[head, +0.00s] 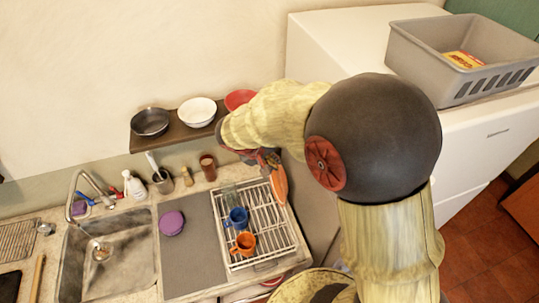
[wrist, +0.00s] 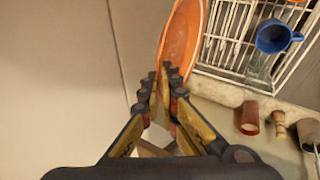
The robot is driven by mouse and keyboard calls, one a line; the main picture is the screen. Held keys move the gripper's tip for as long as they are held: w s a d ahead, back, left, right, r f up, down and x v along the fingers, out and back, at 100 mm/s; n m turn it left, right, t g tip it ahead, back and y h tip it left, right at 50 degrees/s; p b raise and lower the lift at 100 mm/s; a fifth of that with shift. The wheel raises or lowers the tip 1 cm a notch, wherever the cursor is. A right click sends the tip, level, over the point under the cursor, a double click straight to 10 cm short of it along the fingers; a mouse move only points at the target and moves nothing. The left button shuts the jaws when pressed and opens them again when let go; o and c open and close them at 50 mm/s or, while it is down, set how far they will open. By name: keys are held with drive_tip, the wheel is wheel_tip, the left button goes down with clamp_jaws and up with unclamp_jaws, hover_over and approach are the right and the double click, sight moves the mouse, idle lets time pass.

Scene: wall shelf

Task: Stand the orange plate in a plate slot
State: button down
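The orange plate (head: 279,185) is at the right edge of the white wire dish rack (head: 262,262), seen steeply tilted, almost edge-on. In the wrist view the plate (wrist: 183,38) extends away from my gripper (wrist: 166,85), whose fingers are closed on its near rim. The rack (wrist: 226,42) lies just right of the plate in that view. I cannot tell whether the plate's lower edge touches the rack or sits in a slot. In the head view my gripper (head: 270,158) is partly hidden by my arm.
A blue mug (head: 237,217) and an orange mug (head: 244,243) stand in the rack, with clear glass behind them. A brown cup (head: 208,167) stands behind the rack. A wall shelf (head: 172,138) with bowls is above. A white cabinet side (wrist: 60,80) is close left of my gripper.

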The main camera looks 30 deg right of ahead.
sight(276, 190)
drive_tip(key=shift+s+r, duration=0.1)
drive_tip(key=shift+s, duration=0.05)
drive_tip(key=shift+b, duration=0.55)
wheel_tip(276, 190, down, 15)
drive_tip(key=b, duration=1.4)
drive_tip(key=shift+r, duration=0.15)
drive_tip(key=shift+f+b, duration=0.6)
drive_tip(key=shift+b, duration=0.15)
idle(0.5)
drive_tip(key=c, duration=2.3)
unclamp_jaws()
drive_tip(key=o, duration=0.3)
drive_tip(key=shift+o, duration=0.2)
drive_tip(key=v, duration=1.2)
